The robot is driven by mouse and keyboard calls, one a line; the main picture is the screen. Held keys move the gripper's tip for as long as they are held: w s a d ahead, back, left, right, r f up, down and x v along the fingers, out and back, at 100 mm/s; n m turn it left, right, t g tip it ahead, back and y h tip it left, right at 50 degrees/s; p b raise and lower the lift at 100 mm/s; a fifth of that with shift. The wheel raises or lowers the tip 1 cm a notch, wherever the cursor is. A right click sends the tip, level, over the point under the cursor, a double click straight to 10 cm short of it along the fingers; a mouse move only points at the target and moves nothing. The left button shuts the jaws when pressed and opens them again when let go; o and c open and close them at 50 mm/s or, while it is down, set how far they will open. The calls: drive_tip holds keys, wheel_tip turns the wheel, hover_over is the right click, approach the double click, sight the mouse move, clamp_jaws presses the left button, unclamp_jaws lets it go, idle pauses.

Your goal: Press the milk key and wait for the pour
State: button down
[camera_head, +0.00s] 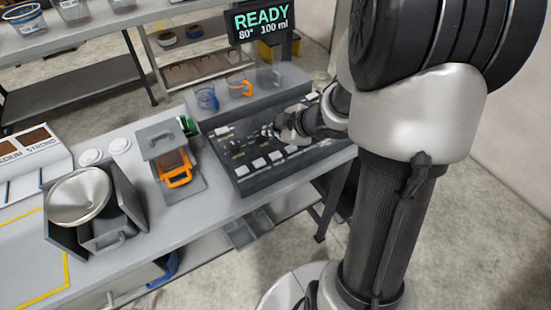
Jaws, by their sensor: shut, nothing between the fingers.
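A dark key panel (232,148) lies on the grey bench, with a row of white keys (276,156) along its front and more controls behind. The labels are too small to read, so I cannot tell which key is milk. My gripper (268,131) is shut and empty, low over the middle of the panel. I cannot tell whether its tips touch a key. A display (263,20) behind reads READY, 80°, 100 ml. Cups stand on the ledge behind the panel: a blue one (206,99) and an orange-handled one (238,87). No pour is visible.
Left of the panel, a grey holder (158,138) stands near an orange-handled container (176,172). A metal bowl (79,197) sits in a dark bin further left. A shelf rack (160,60) stands behind.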

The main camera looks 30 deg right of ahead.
drive_tip(key=b, duration=0.4)
hover_over(274, 156)
wheel_tip(274, 156, down, 5)
drive_tip(key=shift+a, duration=0.1)
drive_tip(key=shift+f+b, duration=0.55)
idle(0.6)
drive_tip(key=shift+f, duration=0.4)
drive_tip(key=shift+f+b, duration=0.5)
drive_tip(key=shift+b, duration=0.05)
idle(0.4)
idle(0.4)
drive_tip(key=shift+r+p, duration=0.95)
drive_tip(key=shift+p, duration=0.15)
